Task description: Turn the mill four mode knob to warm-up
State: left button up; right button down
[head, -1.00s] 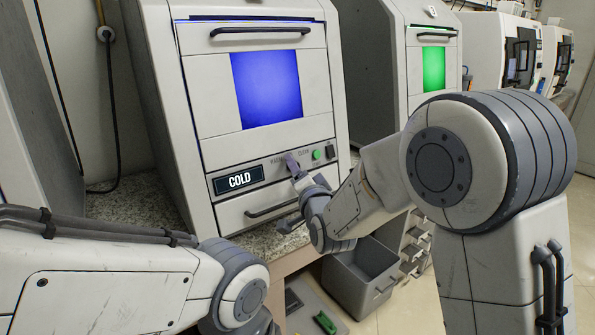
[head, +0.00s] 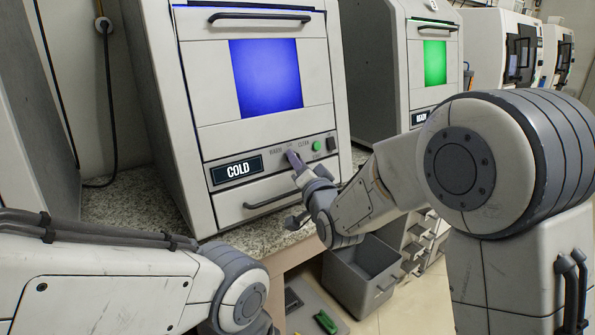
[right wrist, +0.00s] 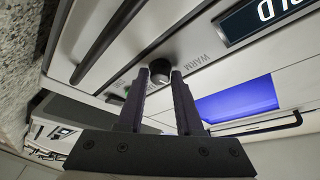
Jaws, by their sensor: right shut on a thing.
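The mill in front of me has a blue window (head: 265,78) and a display reading COLD (head: 237,170).
A green button (head: 316,146) and a dark switch (head: 331,143) sit right of the knob. A drawer handle (head: 270,195) runs below. A second machine with a green window (head: 434,63) stands to the right. An open grey bin (head: 365,270) is below.

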jog(key=shift+w+d+f+n+g+y+b, duration=0.1)
jog(key=shift+n+g+y+b, duration=0.15)
jog(key=shift+n+y+b, duration=1.4)
jog(key=shift+w+d+f+n+g+y+b, duration=0.2)
jog(key=shift+n+b, duration=0.7)
jog(key=shift+n, duration=1.8)
jog(key=shift+s+r+n+g+y+b, duration=0.1)
jog(key=shift+n+g+y+b, duration=0.15)
jog(key=shift+n+y+b, duration=1.45)
jog(key=shift+n+h+p, duration=0.4)
jog(key=shift+n+h, duration=0.15)
jog(key=c, duration=0.6)
grip_release()
jog(key=p+v, duration=0.1)
jog(key=v, duration=0.9)
jog(key=shift+s+d+f, duration=0.1)
jog(key=shift+s+d, duration=0.05)
jog(key=shift+d, duration=0.05)
